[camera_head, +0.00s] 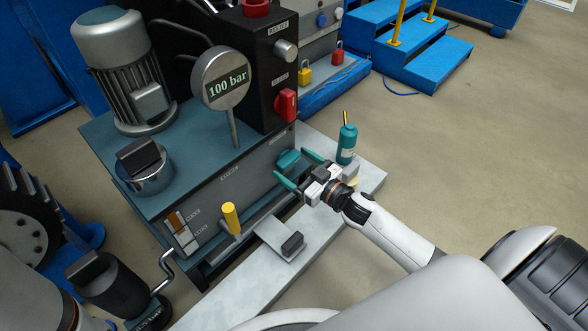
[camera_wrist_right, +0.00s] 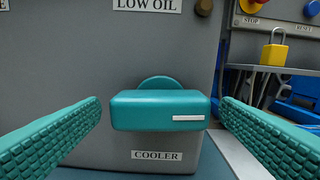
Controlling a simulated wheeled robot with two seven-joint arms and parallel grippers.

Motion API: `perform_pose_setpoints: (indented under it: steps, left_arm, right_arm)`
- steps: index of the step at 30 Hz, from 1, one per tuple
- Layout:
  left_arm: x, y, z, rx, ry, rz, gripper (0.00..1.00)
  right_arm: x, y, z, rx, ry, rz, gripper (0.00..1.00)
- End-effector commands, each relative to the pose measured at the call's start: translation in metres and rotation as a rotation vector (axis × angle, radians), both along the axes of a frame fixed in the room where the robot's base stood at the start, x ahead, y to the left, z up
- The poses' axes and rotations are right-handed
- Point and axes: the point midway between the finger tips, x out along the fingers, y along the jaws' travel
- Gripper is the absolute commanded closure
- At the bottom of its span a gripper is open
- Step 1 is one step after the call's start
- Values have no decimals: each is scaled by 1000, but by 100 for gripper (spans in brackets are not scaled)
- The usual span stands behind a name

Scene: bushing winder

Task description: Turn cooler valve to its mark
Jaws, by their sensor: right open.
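The teal cooler valve (camera_head: 288,159) sits low on the grey front of the power unit. In the right wrist view its handle (camera_wrist_right: 160,112) is a horizontal bar with a short white strip toward its right end, above a COOLER label (camera_wrist_right: 157,156). A round teal hub shows behind the bar. I cannot make out a separate target mark. My right gripper (camera_head: 298,169) is open in front of the valve, with its teal fingers either side of the handle. In the right wrist view gaps show between the handle and both fingers (camera_wrist_right: 160,125).
A teal bottle (camera_head: 347,146) stands on the pale ledge (camera_head: 350,187) right of my right gripper. A yellow-topped post (camera_head: 231,217) and a small plate with a black block (camera_head: 292,243) lie left. A gauge reads 100 bar (camera_head: 221,80). Open floor lies right.

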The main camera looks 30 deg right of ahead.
Motion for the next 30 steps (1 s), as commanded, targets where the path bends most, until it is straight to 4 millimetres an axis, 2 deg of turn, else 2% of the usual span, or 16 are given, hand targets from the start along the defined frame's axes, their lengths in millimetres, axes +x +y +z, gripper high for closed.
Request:
perform_pose_setpoints:
  steps: [3, 11, 12, 14, 20, 30]
  left_arm:
    - [0, 0, -4, 0, 0, 0, 100]
    - [0, 0, -4, 0, -1, 0, 100]
    - [0, 0, -4, 0, -1, 0, 100]
    - [0, 0, -4, 0, -1, 0, 100]
    - [0, 0, -4, 0, 0, 0, 100]
    - [0, 0, 2, 0, 0, 0, 100]
  right_arm:
    - [7, 2, -1, -2, 0, 0, 15]
    - [8, 3, 0, -2, 2, -1, 15]
    - [8, 3, 0, -2, 2, -1, 16]
    - [8, 3, 0, -2, 2, -1, 26]
    - [8, 3, 0, -1, 1, 0, 59]
    - [7, 3, 1, -47, -15, 0, 59]
